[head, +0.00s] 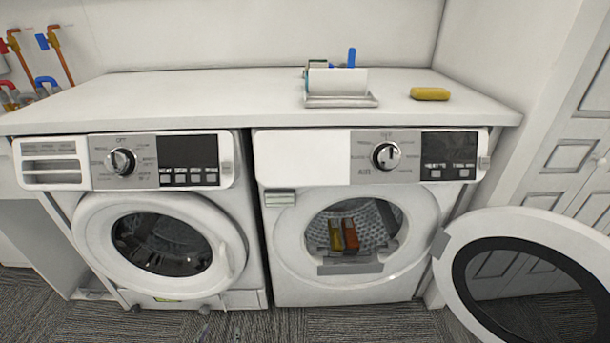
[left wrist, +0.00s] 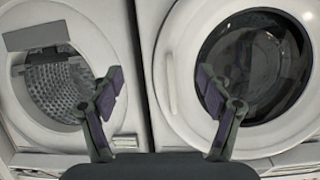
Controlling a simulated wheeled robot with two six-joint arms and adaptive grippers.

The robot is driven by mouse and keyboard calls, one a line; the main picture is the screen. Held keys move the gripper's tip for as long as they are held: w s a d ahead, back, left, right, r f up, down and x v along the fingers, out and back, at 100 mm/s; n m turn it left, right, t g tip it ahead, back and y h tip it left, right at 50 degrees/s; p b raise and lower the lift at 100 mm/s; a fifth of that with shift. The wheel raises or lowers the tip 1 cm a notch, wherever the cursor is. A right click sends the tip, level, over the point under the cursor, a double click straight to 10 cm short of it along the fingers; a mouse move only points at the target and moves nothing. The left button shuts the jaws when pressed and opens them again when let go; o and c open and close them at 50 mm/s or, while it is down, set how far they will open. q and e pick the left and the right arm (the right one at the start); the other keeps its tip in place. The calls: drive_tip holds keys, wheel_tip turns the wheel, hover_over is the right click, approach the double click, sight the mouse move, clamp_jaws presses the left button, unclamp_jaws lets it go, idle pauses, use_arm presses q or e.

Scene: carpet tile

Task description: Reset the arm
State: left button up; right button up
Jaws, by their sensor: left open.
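My left gripper (left wrist: 164,92) shows in the left wrist view, with its two dark fingers spread wide and nothing between them. It is in front of the two machines, which appear turned over in this view. The open drum (left wrist: 62,88) is on the left there and the closed round door (left wrist: 255,65) is on the right. I cannot make out either gripper or arm in the head view. My right gripper is not in view.
In the head view, the left washer (head: 160,240) is shut. The right machine's door (head: 530,275) is swung open to the right; yellow and red items (head: 344,235) lie in its drum. A tray holder (head: 340,90) and yellow sponge (head: 430,94) sit on the counter (head: 200,100).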

use_arm(q)
drive_tip(key=s+a+f+g+p, duration=0.1)
drive_tip(key=s+f+g+p, duration=0.2)
drive_tip(key=s, duration=1.4)
drive_tip(key=s+a+f+g+p, duration=0.1)
drive_tip(key=s+f+g+p, duration=0.2)
drive_tip(key=s+g+p, duration=0.6)
drive_tip(key=s+p, duration=0.3)
drive_tip(key=s, duration=0.6)
drive_tip(key=shift+s+a+f+n+g+y, duration=0.2)
drive_tip(key=shift+s+a+n+g+y, duration=0.1)
drive_tip(key=shift+a+y, duration=0.1)
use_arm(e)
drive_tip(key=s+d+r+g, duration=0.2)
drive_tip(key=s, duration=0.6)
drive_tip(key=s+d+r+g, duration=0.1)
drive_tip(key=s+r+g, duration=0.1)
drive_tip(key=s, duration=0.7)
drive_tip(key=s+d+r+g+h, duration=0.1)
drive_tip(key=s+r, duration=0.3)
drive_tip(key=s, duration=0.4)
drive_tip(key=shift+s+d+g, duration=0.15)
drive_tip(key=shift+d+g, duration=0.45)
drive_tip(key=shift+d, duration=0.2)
